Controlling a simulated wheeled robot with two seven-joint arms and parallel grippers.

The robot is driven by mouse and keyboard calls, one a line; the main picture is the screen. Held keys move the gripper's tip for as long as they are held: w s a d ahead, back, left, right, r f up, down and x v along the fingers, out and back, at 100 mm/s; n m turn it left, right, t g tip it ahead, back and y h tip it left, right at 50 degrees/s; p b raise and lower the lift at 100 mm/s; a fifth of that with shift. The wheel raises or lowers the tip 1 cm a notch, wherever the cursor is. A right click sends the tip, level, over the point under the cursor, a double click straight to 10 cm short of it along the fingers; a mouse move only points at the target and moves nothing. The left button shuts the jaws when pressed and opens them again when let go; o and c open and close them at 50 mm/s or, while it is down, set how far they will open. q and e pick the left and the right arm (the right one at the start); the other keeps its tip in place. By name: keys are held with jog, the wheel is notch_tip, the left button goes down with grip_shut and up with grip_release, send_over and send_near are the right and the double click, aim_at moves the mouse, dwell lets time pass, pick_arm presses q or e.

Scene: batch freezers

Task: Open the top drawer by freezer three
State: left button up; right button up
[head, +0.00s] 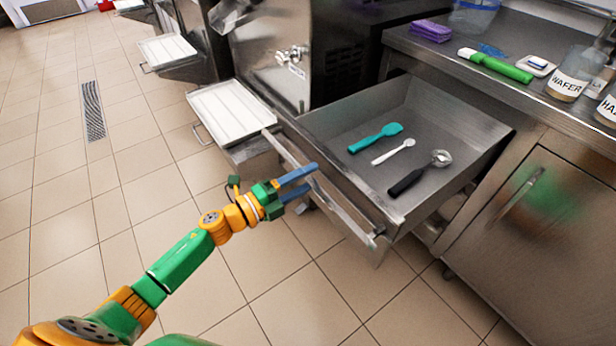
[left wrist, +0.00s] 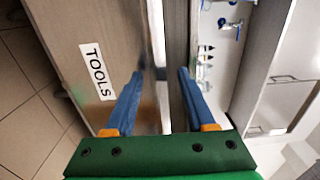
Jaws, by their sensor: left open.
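The steel top drawer (head: 437,197) is pulled out from under the counter in the head view. A teal spatula (head: 376,138), a white spoon (head: 394,151) and a black-handled scoop (head: 420,172) lie in it. Its long bar handle (head: 335,200) runs along the front. My right gripper is not in view.
A freezer (head: 300,50) with a spout stands behind the drawer, with a white tray (head: 240,143) beside it. A closed cabinet door (head: 560,215) is at right. The tiled floor at left is clear.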

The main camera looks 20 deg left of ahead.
pick_arm(q)
jog(key=v, duration=0.6)
jog(key=shift+s+a, duration=0.2)
jog(key=shift+s, duration=0.05)
jog(key=s+a+f+n+g+y, duration=0.1)
jog(key=s+a+f+n+y, duration=0.3)
jog(key=f, duration=0.5)
jog(key=s+a+f+n+g+y, duration=0.1)
jog(key=s+f+n+g+y, duration=0.15)
jog(key=f+n, duration=0.55)
jog(key=s+a+f+n+y, duration=0.2)
jog(key=a+f+n+y, duration=0.15)
jog(key=f, duration=0.55)
jog(key=s+d+f+n+g, duration=0.25)
jog(key=s+f, duration=0.25)
jog(key=s, duration=0.4)
jog(key=s+d+f+n+g, duration=0.2)
jog(key=s+f+n+g, duration=0.15)
jog(key=s, duration=0.55)
jog(key=s+d+f+n+g, duration=0.25)
jog(key=s+f+g, duration=0.2)
jog(key=s, duration=0.35)
notch_tip(320, 180, up, 14)
jog(key=y+p, duration=0.1)
jog(key=p, duration=1.3)
jog(key=shift+m+t, duration=0.4)
